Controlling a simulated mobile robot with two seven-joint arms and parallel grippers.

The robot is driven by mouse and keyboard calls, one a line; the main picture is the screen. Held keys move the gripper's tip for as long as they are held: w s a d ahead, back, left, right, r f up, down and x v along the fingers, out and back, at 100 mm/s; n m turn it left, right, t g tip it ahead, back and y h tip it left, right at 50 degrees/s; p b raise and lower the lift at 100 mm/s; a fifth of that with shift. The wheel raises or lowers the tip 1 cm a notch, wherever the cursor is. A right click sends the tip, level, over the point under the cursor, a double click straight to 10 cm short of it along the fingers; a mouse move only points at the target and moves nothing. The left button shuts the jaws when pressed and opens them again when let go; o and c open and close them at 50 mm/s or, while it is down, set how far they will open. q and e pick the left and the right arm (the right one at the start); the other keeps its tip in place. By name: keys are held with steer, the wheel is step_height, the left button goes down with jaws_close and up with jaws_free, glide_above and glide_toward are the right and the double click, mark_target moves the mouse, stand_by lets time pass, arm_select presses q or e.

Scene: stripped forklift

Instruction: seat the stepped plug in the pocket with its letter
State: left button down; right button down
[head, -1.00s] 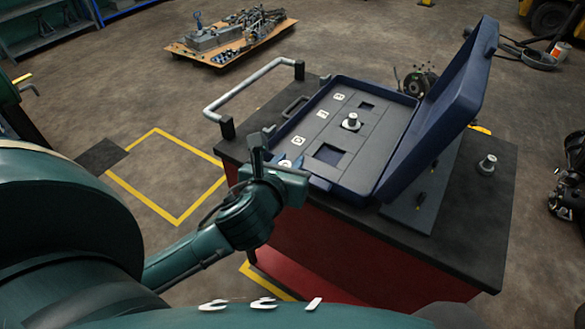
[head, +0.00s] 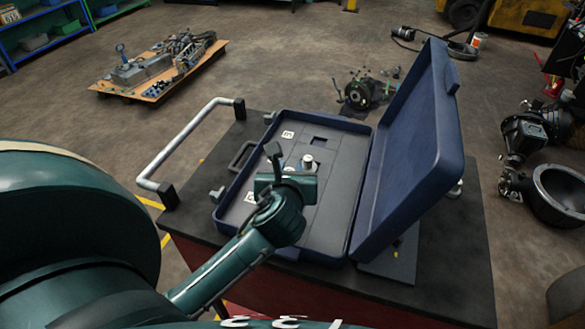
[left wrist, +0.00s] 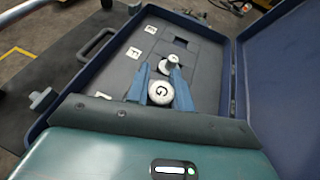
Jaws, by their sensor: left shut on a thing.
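My left gripper (left wrist: 160,86) is shut on a pale round stepped plug marked G (left wrist: 160,93), over the open blue case. In the head view the left gripper (head: 290,172) hides the held plug and part of the insert. A second metal plug (left wrist: 172,62) stands upright in the grey insert just beyond; it also shows in the head view (head: 307,161). An empty square pocket (head: 320,141) lies further back. White letter labels line the insert's left side (left wrist: 133,53); I cannot read them surely. I cannot tell the held plug's height. My right gripper is not in view.
The raised case lid (head: 415,140) stands to the right of the insert. The case rests on a dark-topped red cart with a white handle bar (head: 190,140). Another metal plug (head: 455,190) is partly hidden behind the lid. A wooden pallet of parts (head: 158,70) lies on the floor.

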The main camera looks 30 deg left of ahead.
arm_select(q)
steer(key=shift+f, duration=0.6)
step_height(320, 180, down, 4)
steer(key=shift+r, duration=0.1)
steer(key=shift+f+b, duration=0.7)
steer(key=shift+b, duration=0.3)
steer(key=shift+f+b, duration=0.25)
steer(key=shift+b, duration=0.15)
steer(key=shift+f+b, duration=0.2)
steer(key=shift+b, duration=0.1)
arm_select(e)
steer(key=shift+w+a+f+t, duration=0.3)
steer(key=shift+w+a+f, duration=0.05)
arm_select(q)
steer(key=shift+r, duration=0.1)
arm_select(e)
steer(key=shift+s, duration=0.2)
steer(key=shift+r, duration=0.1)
